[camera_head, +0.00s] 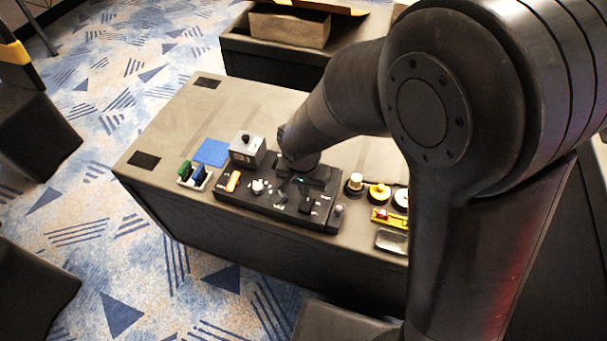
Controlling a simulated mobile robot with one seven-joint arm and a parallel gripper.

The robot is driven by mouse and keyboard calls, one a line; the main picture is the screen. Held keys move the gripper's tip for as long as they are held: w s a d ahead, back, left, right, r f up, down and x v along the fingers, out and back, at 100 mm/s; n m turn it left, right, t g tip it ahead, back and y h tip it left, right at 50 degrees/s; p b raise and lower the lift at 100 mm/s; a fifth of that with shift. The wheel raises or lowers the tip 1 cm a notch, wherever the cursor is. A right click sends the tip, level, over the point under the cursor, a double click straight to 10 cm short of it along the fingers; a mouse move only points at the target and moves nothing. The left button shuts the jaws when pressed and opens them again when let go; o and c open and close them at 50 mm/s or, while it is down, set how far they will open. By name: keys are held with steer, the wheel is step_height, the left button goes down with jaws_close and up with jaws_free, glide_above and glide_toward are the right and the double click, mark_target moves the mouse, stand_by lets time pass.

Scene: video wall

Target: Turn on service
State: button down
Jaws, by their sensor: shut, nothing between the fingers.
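A black control panel (323,221) lies on the grey table. It carries a lit orange rocker switch (233,181) at its left end, a pale knob (258,187) beside that, and a black lever or switch (306,205) to the right. White labels are on it, but they are too small to read, so I cannot tell which control is marked service. My gripper (292,187) is shut and empty, over the middle of the panel. My wrist hides the panel's back middle part. I cannot tell whether the fingertips touch the panel.
A grey box with a black knob (246,148) stands just behind the panel. Left are a blue pad (212,152) and a small holder with green and blue pieces (194,176). Right are several round pieces and a clear tray (391,241).

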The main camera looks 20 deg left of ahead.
mark_target(309, 199)
step_height(309, 199, up, 7)
steer(key=s, duration=0.1)
steer(key=shift+w, duration=0.1)
stand_by(0.4)
steer(key=shift+w+r+t, duration=0.1)
steer(key=shift+w+t, duration=0.2)
steer(key=shift+w, duration=0.3)
steer(key=f, duration=0.4)
steer(key=w+f, duration=0.1)
steer(key=f, duration=0.4)
steer(key=w+f, duration=0.1)
steer(key=f, duration=0.4)
steer(key=shift+w, duration=0.15)
